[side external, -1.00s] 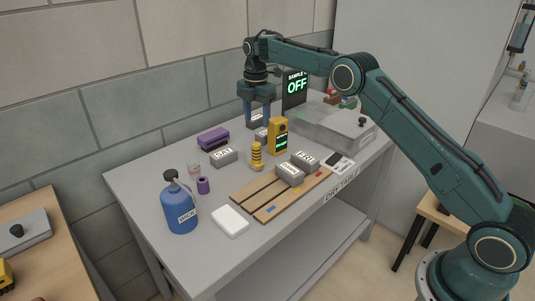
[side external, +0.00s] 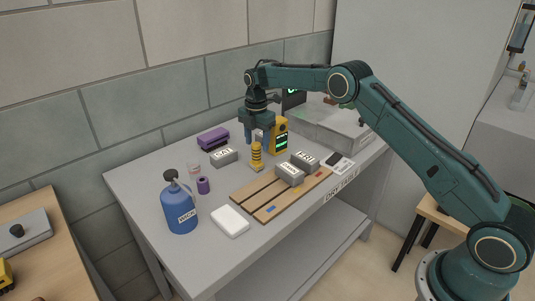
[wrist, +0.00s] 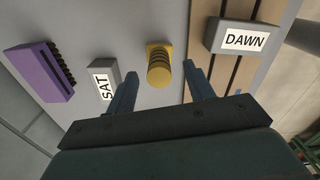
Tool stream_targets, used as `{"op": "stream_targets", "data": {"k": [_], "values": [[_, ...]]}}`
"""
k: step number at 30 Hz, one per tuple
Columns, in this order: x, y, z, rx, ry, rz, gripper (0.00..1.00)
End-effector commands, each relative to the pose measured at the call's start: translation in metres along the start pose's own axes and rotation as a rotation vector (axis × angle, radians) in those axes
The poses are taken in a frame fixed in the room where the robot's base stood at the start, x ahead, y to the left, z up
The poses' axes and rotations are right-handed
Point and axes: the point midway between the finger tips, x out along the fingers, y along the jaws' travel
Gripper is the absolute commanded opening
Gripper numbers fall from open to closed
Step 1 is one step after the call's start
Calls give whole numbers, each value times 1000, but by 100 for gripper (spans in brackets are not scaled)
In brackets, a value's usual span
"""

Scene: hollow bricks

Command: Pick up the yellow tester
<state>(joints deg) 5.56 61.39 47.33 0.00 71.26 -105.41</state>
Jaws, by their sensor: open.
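The yellow tester (side external: 279,136), an upright box with a green-lit screen, stands on the grey bench behind the wooden slats. It is not visible in the wrist view. My gripper (side external: 259,140) is open and empty, fingers pointing down, just left of the tester in the side view; I cannot tell whether they touch. A smaller yellow ribbed post (side external: 256,157) stands in front of the gripper. In the wrist view this post (wrist: 160,66) shows beyond the gap between my open fingers (wrist: 160,74).
Grey labelled bricks stand nearby: SAT (side external: 224,155) to the left, DAWN (side external: 289,174) and another (side external: 305,160) on the slatted board (side external: 262,201). A display (side external: 293,98) is partly hidden behind my arm.

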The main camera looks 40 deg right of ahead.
Motion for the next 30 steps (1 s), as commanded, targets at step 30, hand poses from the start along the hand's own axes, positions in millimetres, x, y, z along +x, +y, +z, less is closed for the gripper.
{"op": "stream_targets", "data": {"k": [30], "values": [[52, 2, -3, 0, 0, 0, 53]]}}
